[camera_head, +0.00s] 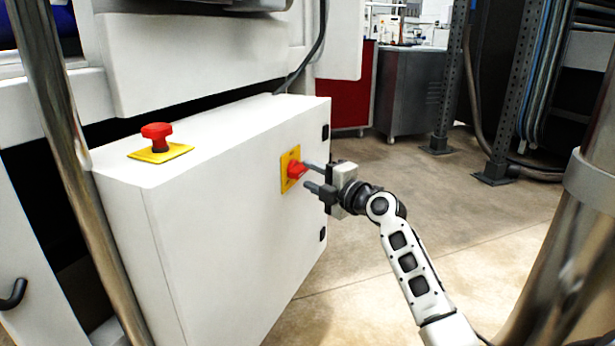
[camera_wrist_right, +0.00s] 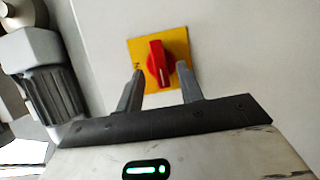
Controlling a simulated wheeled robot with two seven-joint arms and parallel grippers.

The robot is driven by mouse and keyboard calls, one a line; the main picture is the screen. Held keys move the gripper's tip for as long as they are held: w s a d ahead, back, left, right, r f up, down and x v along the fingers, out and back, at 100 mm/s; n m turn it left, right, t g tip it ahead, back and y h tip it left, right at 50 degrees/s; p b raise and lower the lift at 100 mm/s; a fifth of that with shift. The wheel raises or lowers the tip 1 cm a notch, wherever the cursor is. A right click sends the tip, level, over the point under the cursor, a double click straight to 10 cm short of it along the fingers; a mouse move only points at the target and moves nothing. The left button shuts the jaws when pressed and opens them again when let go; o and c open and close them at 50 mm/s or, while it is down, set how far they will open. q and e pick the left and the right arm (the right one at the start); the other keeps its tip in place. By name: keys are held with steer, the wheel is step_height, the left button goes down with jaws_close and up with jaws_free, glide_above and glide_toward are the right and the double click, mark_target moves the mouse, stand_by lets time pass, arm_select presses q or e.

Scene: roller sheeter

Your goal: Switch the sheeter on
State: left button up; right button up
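The sheeter's white control box (camera_head: 225,235) carries a red rotary switch (camera_head: 296,169) on a yellow plate (camera_head: 285,181) on its front face. In the right wrist view the red knob (camera_wrist_right: 161,64) sits on its yellow plate (camera_wrist_right: 180,40), its handle standing roughly upright and slightly tilted. My right gripper (camera_head: 309,176) is at the switch, fingers pointing at the box face. My left gripper is not in view.
A red mushroom button (camera_head: 157,136) on a yellow plate stands on top of the box. Metal posts (camera_head: 75,160) rise at the left and right. Open floor (camera_head: 400,190) lies right of the box. A grey cabinet (camera_head: 408,92) and a metal rack stand behind.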

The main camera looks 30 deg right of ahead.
steer(key=shift+w+a, duration=0.15)
steer(key=shift+w, duration=0.75)
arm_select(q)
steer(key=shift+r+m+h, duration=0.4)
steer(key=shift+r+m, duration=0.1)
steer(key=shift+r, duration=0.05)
arm_select(e)
steer(key=shift+w, duration=0.2)
jaws_close()
